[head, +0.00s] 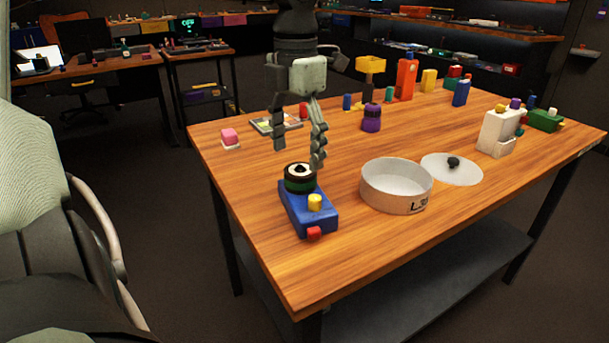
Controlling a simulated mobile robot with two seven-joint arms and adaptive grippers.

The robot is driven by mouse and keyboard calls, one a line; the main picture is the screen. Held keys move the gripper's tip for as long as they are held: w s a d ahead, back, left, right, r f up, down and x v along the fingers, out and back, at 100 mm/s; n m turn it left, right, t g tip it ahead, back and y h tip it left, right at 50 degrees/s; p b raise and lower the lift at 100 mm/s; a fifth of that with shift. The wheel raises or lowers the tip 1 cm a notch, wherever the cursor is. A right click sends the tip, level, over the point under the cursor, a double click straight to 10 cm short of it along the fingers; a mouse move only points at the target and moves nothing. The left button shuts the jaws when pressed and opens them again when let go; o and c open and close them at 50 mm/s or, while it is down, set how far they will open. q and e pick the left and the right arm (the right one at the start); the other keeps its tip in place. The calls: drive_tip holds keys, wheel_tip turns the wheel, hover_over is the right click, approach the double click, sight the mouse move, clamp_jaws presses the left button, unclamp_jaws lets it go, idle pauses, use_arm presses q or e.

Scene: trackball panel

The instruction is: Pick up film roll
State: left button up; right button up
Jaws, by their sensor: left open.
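My left gripper (298,159) is in the head view, open and empty, pointing down with its fingers spread. It appears above or just behind the dark round piece (299,180) with green bands and a pale top. That piece is on the far end of a blue panel (308,217), which also has a yellow button (315,202) and a red knob (314,234). A small purple roll-like object (371,121) with a narrower top stands upright farther back, right of the gripper. I cannot tell for sure which object is the film roll. My right gripper is not in view.
An open white round tin (396,187) and its lid (452,169) lie right of the panel on the wooden table (420,245). Colored blocks and bottles crowd the back. The front is clear.

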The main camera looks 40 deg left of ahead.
sight(298, 167)
use_arm(q)
wheel_tip(298, 167, down, 4)
drive_tip(key=shift+w+r, duration=0.1)
drive_tip(key=shift+w, duration=0.05)
drive_tip(key=shift+f, duration=0.5)
drive_tip(key=c, duration=1.2)
drive_tip(key=shift+c, duration=0.3)
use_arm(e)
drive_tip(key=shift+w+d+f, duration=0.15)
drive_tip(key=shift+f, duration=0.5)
